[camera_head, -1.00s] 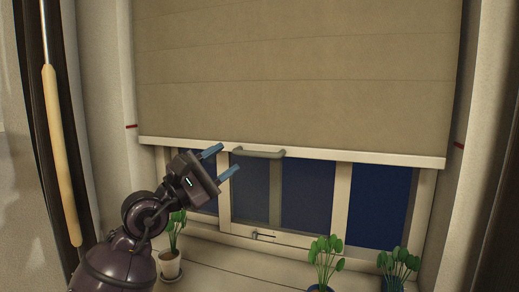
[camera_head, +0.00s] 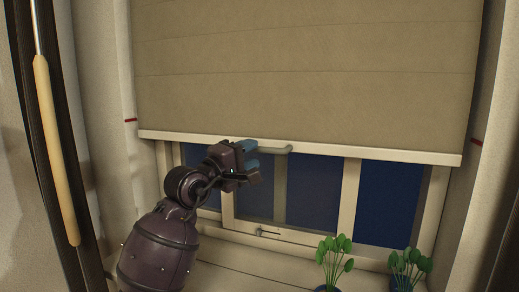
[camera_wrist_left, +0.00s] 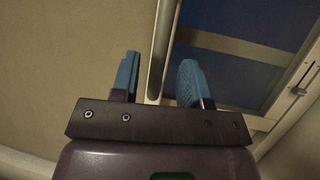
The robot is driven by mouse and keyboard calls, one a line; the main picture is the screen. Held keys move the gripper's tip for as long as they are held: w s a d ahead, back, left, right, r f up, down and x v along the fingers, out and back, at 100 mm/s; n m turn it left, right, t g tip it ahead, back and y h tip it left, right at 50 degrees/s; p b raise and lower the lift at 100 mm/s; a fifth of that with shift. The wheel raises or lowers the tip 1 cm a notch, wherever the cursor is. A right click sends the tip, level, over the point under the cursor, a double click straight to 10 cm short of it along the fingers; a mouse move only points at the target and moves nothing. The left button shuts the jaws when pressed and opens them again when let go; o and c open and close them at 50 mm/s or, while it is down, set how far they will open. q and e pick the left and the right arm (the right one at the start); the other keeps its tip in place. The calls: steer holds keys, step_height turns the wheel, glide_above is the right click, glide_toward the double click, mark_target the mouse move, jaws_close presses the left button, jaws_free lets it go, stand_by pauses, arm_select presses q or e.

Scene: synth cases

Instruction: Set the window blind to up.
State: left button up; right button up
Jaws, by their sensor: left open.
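The beige window blind (camera_head: 310,70) hangs over the upper part of the window. Its pale bottom rail (camera_head: 390,154) sits a little below the height of the red marks on the side walls. A grey handle (camera_head: 280,149) is at the rail's middle left, partly hidden by my gripper. My left gripper (camera_head: 254,156) is open at the handle's left part, its blue fingers pointing right. In the left wrist view the open fingers (camera_wrist_left: 159,78) stand either side of a pale bar (camera_wrist_left: 161,50). I cannot tell whether they touch it. My right gripper is not in view.
Red marks show on the left wall (camera_head: 130,120) and right wall (camera_head: 476,141). Two potted plants, one at centre right (camera_head: 334,258) and one farther right (camera_head: 409,266), stand on the sill. A window latch (camera_head: 267,233) is below. A wooden-gripped rod (camera_head: 56,150) is at far left.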

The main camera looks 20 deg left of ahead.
mark_target(257, 151)
arm_select(q)
steer(key=shift+x, duration=1.85)
jaws_close()
